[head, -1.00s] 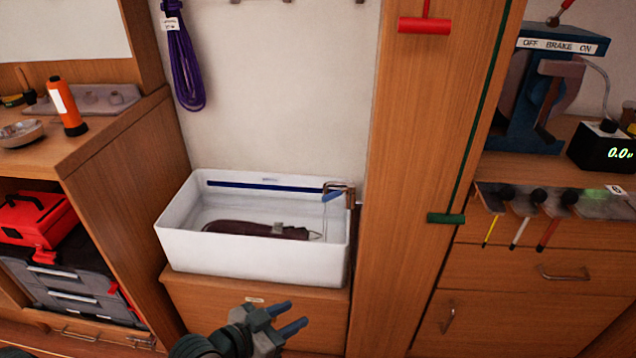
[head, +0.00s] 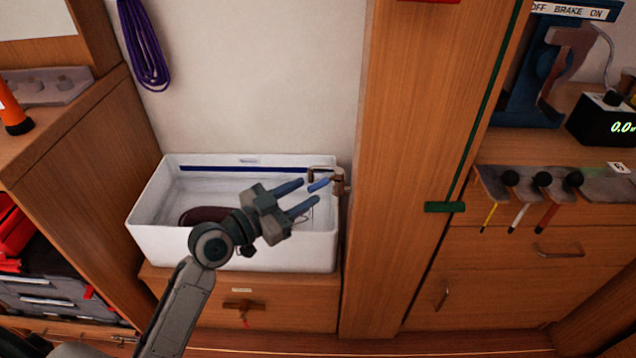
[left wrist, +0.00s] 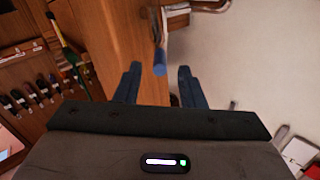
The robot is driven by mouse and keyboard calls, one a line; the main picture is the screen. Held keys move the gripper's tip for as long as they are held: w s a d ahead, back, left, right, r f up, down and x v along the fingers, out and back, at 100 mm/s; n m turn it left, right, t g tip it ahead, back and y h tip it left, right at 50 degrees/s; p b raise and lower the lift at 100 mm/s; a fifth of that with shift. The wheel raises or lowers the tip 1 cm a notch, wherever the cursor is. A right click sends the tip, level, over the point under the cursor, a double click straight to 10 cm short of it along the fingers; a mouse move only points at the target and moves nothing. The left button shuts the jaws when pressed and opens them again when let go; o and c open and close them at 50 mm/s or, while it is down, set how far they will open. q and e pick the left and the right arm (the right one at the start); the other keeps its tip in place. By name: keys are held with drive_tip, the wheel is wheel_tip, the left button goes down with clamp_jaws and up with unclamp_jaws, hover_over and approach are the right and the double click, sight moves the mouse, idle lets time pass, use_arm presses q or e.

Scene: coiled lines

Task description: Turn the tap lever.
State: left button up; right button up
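The tap (head: 338,180) is a brown metal fitting at the right end of a white sink (head: 270,256). Its blue lever (head: 320,185) points left toward my left gripper (head: 311,191). My left gripper is open and empty, with its two blue fingers over the right part of the sink. In the left wrist view the blue end of the lever (left wrist: 160,62) shows in the gap between the fingertips (left wrist: 160,69). Whether the fingers touch it I cannot tell. My right gripper is not in view.
A dark brown object (head: 205,215) lies in the sink, partly hidden by my left arm. A wooden post (head: 405,180) stands close to the tap's right. A purple coiled line (head: 145,50) hangs on the wall. A shelf with black-knobbed tools (head: 541,180) is at right.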

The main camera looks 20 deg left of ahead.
sight(324, 182)
use_arm(q)
drive_tip(key=shift+x, duration=2.45)
drive_tip(key=shift+c, duration=0.3)
clamp_jaws()
